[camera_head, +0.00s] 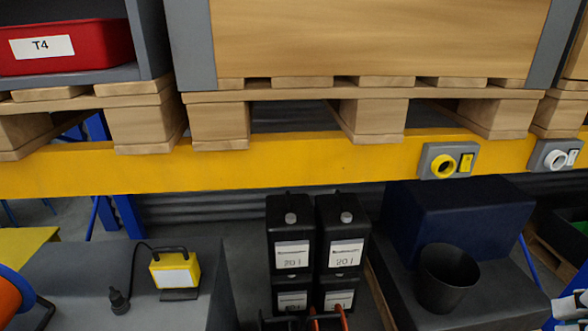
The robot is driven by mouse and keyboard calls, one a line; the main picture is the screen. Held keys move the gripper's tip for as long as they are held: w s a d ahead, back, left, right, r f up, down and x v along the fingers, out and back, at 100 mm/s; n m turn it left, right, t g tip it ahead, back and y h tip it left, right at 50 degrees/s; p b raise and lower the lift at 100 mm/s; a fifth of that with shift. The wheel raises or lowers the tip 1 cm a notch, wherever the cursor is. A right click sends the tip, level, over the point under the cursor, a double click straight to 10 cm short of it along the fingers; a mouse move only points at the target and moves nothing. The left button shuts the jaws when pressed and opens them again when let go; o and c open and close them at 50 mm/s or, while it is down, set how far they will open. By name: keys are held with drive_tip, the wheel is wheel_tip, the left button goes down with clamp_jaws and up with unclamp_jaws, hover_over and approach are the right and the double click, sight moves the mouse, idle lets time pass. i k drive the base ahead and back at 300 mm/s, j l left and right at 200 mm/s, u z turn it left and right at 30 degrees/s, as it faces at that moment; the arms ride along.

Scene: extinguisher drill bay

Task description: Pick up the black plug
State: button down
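The black plug (119,301) stands on a dark grey surface (205,250) at the lower left. It looks roughly upright, with its narrower end up. A black cable (135,258) rises from near it and runs to a small yellow work lamp (176,272) just to its right. The lamp has a pale front panel and a dark base. Nothing covers the plug from this side. I cannot make out my gripper in this view.
Black canisters (290,240) stand stacked right of the grey surface. Dark parts with red strips (342,318) at the bottom edge are unclear. A black bucket (446,280) stands right.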

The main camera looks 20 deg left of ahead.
sight(119, 303)
drive_tip(key=k+l+u, duration=0.15)
drive_tip(key=u, duration=1.3)
drive_tip(key=i+u, duration=0.2)
drive_tip(key=u, duration=0.45)
